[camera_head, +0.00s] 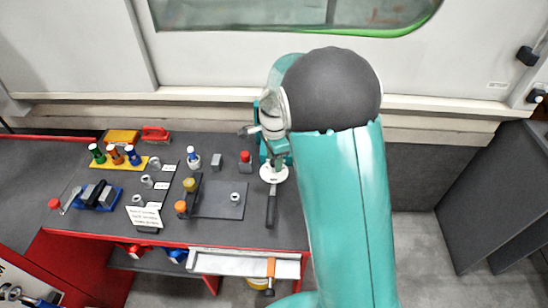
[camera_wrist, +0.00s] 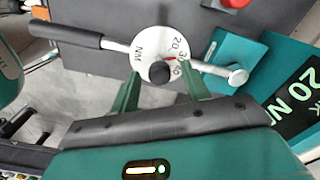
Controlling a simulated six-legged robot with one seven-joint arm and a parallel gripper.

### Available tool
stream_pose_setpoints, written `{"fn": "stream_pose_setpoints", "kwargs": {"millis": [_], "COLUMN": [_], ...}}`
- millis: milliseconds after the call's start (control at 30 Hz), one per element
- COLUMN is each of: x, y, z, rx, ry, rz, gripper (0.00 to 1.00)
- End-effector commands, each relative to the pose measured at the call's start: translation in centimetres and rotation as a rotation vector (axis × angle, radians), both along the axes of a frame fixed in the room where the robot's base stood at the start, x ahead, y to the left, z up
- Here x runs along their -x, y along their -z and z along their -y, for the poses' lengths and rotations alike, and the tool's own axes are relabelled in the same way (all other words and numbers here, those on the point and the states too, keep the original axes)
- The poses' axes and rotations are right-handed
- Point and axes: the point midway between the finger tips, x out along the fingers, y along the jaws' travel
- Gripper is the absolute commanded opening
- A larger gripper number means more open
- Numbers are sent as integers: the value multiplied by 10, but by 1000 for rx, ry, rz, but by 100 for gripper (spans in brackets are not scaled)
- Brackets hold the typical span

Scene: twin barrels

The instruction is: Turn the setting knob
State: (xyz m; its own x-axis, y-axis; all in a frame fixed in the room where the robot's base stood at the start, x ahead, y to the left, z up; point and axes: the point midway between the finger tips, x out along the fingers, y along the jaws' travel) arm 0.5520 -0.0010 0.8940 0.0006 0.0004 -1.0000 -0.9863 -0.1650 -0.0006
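A white round dial (camera_wrist: 165,52) with a scale reading NM, 20 and 30 and a red mark faces the wrist camera. The dark setting knob (camera_wrist: 159,73) stands at its lower middle. A black-handled lever (camera_wrist: 66,34) runs left from the dial, and a silver rod with a round end (camera_wrist: 237,76) runs right. My gripper (camera_wrist: 158,84) is open, with its green fingers on either side of the knob. Gaps show between the fingers and the knob. In the head view the dial (camera_head: 274,174) and black handle (camera_head: 271,206) lie below my gripper, which my arm partly hides.
A teal panel with a black display reading 20 N (camera_wrist: 298,98) is right of the dial.

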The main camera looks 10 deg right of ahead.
Motion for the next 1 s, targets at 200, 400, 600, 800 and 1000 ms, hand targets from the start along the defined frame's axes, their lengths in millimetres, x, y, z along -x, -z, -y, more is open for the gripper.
{"fn": "stream_pose_setpoints", "kwargs": {"millis": [200, 400, 600, 800, 1000], "x": [0, -1, -1, -1, 0], "y": [-7, -40, -85, -122, -137], "z": [0, 0, 0, 0, 0], "rx": [0, 0, 0, 0, 0], "ry": [0, -1, -1, -1, 0], "rz": [1, 4, 4, 3, 0], "gripper": [47, 47, 47, 47, 47]}}
